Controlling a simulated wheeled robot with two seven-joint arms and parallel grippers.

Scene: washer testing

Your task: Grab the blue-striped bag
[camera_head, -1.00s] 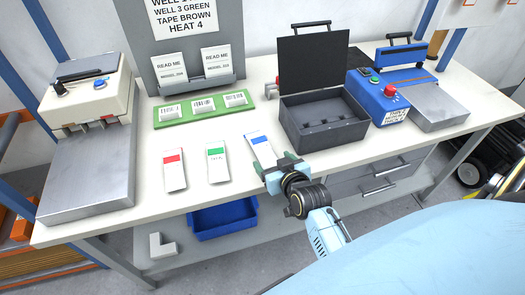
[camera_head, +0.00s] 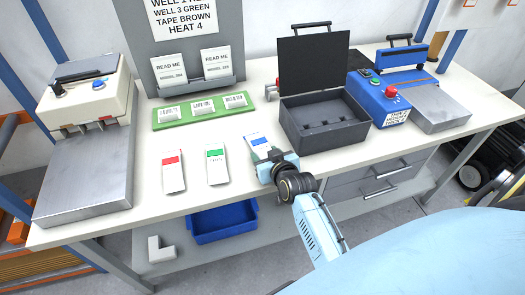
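The blue-striped bag (camera_head: 259,141) is a small white packet with a blue band. It lies on the white table, the rightmost of three such packets. My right gripper (camera_head: 267,157) is at its near end, with the fingertips beside the bag. The gripper body hides the bag's lower part, and I cannot tell whether the fingers press on it. My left gripper is not in view.
A red-striped bag (camera_head: 173,172) and a green-striped bag (camera_head: 216,165) lie to the left. An open dark grey case (camera_head: 325,125) stands close on the right. A green rack (camera_head: 203,112) with several packets is behind. The table's front edge is near.

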